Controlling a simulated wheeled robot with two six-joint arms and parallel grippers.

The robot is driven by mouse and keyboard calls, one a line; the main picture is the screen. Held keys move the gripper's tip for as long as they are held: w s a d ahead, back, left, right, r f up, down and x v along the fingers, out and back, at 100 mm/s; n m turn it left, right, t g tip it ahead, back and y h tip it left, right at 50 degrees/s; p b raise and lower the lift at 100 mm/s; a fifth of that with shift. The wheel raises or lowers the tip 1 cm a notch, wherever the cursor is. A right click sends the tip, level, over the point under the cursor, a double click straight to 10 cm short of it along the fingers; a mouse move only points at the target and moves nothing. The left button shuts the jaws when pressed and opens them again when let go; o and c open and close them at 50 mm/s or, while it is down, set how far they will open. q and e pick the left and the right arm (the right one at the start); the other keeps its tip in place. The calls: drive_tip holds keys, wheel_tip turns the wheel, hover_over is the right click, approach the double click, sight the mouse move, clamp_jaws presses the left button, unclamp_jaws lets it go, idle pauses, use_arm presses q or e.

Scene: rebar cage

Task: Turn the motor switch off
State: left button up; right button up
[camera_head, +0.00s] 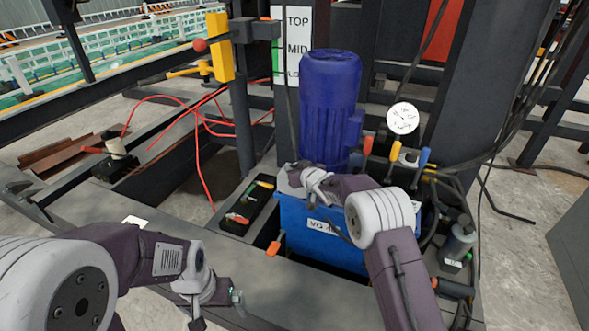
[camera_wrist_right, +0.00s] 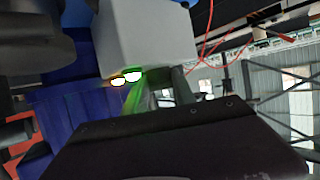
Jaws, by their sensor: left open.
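The blue motor (camera_head: 330,105) stands upright on the blue tank (camera_head: 300,232). My right gripper (camera_head: 290,180) is at the motor's lower left, above the tank's edge; its fingers are too small to read. Which part is the motor switch I cannot tell. The wrist view also shows the blue motor (camera_wrist_right: 70,110). My left gripper (camera_head: 237,298) is open and empty over the front beam.
A dark tray (camera_head: 242,228) with red, green and yellow items lies left of the tank. A gauge (camera_head: 403,118) and several coloured valve handles stand right of the motor. A yellow lever bracket (camera_head: 220,46) and red cables (camera_head: 203,165) are at the left.

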clamp_jaws()
drive_tip(key=shift+r+p, duration=0.15)
drive_tip(key=shift+p, duration=0.35)
drive_tip(key=n+y+p, duration=0.1)
drive_tip(key=p, duration=0.4)
drive_tip(key=n+g+y+p, duration=0.1)
drive_tip(key=p, duration=0.5)
drive_tip(key=shift+d+r+n+g+y, duration=0.15)
drive_tip(key=shift+d+n+g+y, duration=0.05)
drive_tip(key=shift+n+g+y, duration=0.1)
drive_tip(key=shift+w+f+n+y, duration=0.1)
drive_tip(key=shift+f+n+y, duration=0.1)
drive_tip(key=shift+n+y, duration=0.1)
drive_tip(key=shift+d+f+n+g+y+b, duration=0.1)
drive_tip(key=shift+f+n+g+y+b, duration=0.25)
drive_tip(key=shift+n+g+y+b, duration=0.15)
drive_tip(key=n+g+y+b, duration=0.1)
drive_tip(key=b, duration=0.1)
drive_tip(key=shift+w+f+b, duration=0.1)
drive_tip(key=shift+b, duration=0.2)
drive_tip(key=shift+r+n+g+y+b, duration=0.3)
drive_tip(key=shift+n+g+b, duration=0.2)
drive_tip(key=shift+b, duration=0.3)
drive_tip(key=o, duration=1)
unclamp_jaws()
